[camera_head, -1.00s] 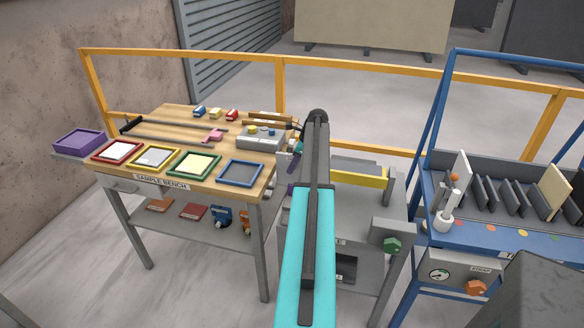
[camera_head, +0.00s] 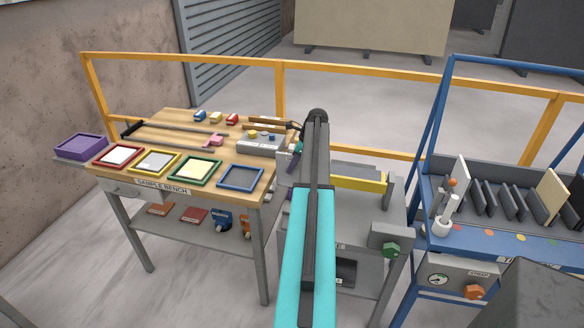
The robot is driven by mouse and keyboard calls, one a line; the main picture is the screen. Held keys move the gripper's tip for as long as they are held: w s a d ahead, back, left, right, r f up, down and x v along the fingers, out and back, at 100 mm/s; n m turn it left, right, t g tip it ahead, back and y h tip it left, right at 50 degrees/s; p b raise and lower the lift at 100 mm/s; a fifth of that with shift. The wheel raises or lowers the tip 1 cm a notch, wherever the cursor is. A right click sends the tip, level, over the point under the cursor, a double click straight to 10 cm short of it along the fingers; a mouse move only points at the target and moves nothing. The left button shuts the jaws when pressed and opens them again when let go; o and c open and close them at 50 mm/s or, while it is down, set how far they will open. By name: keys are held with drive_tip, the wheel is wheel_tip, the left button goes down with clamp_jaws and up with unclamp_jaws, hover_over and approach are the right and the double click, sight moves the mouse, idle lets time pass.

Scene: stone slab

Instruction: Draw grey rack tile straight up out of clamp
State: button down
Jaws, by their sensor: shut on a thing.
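My gripper (camera_head: 291,163) shows only in part, just left of my raised arm and beside the right edge of the sample bench. It is shut on the grey rack tile, but the tile is mostly hidden and its outline is unclear. The grey stand (camera_head: 365,215) behind my arm carries a yellow bar (camera_head: 362,180) and a green knob (camera_head: 391,250). My arm covers the left part of this stand. I cannot make out the clamp's jaws, or whether the tile is still between them.
The wooden sample bench (camera_head: 232,150) on the left bears coloured trays, small blocks and a grey box. A blue cart (camera_head: 480,246) on the right holds several upright slabs and a white cup (camera_head: 442,227). A yellow railing (camera_head: 380,74) runs behind.

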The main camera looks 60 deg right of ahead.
drive_tip(key=shift+r, duration=0.5)
idle(0.4)
wheel_tip(320, 180, up, 14)
drive_tip(key=p, duration=0.3)
drive_tip(key=shift+r, duration=0.1)
drive_tip(key=w+a+f+n+g+y+b, duration=0.1)
drive_tip(key=w+a+n, duration=0.1)
drive_tip(key=w+a, duration=0.9)
drive_tip(key=w+a+f+n+y+b, duration=0.1)
drive_tip(key=w+a+f+n, duration=0.15)
drive_tip(key=w+a, duration=0.8)
drive_tip(key=w+a+f+n+g+b, duration=0.1)
drive_tip(key=w+a+n, duration=0.3)
drive_tip(key=a, duration=1.3)
drive_tip(key=a+f+n+g+y+b, duration=0.15)
drive_tip(key=a+n, duration=0.35)
drive_tip(key=a, duration=1.8)
drive_tip(key=s+a+f+n+g+h, duration=0.1)
drive_tip(key=s+a+n+g, duration=0.2)
drive_tip(key=s+a+n, duration=0.5)
drive_tip(key=shift+s+a+f+g+b, duration=0.15)
drive_tip(key=shift+s+a+g+b, duration=0.05)
drive_tip(key=shift+a+g+b, duration=0.2)
